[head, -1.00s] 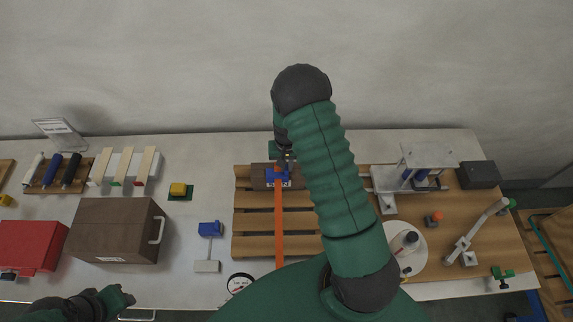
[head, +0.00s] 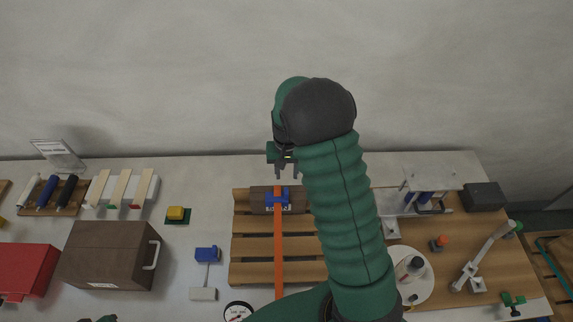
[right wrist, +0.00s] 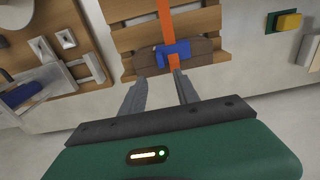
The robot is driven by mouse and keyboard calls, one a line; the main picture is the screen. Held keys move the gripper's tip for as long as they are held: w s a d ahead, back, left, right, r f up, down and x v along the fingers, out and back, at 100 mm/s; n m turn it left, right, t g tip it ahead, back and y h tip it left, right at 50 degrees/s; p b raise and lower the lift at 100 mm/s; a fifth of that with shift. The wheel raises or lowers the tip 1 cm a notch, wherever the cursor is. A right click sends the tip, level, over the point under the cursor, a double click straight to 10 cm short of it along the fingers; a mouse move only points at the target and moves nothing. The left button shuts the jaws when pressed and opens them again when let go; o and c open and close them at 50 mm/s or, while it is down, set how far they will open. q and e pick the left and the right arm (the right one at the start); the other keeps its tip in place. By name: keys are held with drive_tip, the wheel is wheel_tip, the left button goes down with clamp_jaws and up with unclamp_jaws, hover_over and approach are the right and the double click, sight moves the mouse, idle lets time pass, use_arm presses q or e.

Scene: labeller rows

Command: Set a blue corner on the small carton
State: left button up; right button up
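The small brown carton (head: 297,203) lies on the far slats of the wooden pallet (head: 243,222). A blue corner (head: 270,198) sits on the carton, with the orange strap (head: 279,250) running across it. The corner also shows in the right wrist view (right wrist: 172,52). My right gripper (head: 287,174) is open and empty, above and just beyond the carton's far side. In the right wrist view its fingers (right wrist: 158,86) are apart, with nothing between them and the corner ahead. Only a dark bit of my left arm shows at the bottom left; its fingers are out of view.
A brown box with a handle (head: 105,255) and a red box (head: 25,270) stand at left. A blue block on a stand (head: 206,254) and a yellow button (head: 176,213) lie left of the pallet. A metal press (head: 430,180) and a white disc (head: 418,288) stand at right.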

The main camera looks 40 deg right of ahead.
use_arm(q)
drive_tip(key=shift+f+b, duration=0.35)
drive_tip(key=shift+f, duration=0.3)
use_arm(e)
wheel_tip(320, 180, up, 6)
drive_tip(key=shift+r, duration=0.2)
drive_tip(key=shift+s, duration=0.1)
use_arm(q)
drive_tip(key=shift+s, duration=0.1)
use_arm(e)
drive_tip(key=shift+s+f, duration=0.1)
